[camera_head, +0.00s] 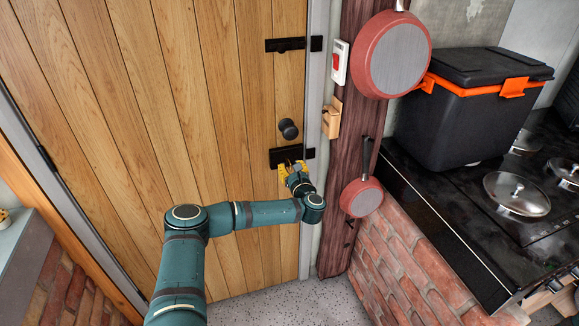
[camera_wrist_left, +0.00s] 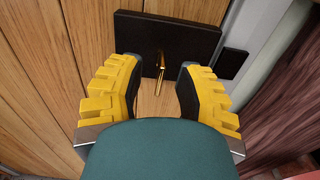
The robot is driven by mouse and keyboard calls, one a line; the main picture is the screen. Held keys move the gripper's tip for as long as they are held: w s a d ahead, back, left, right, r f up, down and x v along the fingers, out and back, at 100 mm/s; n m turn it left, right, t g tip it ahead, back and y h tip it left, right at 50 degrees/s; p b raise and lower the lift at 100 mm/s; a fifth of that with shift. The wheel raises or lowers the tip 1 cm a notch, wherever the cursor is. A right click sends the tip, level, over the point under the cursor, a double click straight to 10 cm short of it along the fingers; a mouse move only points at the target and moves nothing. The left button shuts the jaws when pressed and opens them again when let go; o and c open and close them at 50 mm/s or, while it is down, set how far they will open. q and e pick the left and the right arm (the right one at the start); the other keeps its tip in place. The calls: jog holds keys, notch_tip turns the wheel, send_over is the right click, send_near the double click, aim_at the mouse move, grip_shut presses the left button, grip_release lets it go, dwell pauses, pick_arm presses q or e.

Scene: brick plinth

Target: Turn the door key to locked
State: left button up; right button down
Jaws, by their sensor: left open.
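The door key (camera_wrist_left: 160,66) is a thin brass-coloured piece sticking out of a black lock plate (camera_wrist_left: 166,30) on the wooden door in the left wrist view. In the head view the lock plate (camera_head: 286,157) sits below a dark round knob, and the key is hidden by my gripper. My left gripper (camera_head: 291,168) is at the plate's lower edge. In the wrist view its yellow-and-black fingers (camera_wrist_left: 159,92) are open, one on each side of the key, with gaps between them and it. My right gripper is not in view.
The wooden door (camera_head: 180,110) carries a round knob (camera_head: 288,129) and an upper black bolt plate (camera_head: 285,45). Red pans (camera_head: 361,197) hang on the post to the right. A black cooler box (camera_head: 455,120) stands on the stove counter. The floor below is clear.

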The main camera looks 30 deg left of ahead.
pick_arm(q)
jog(key=shift+x, duration=0.85)
grip_shut()
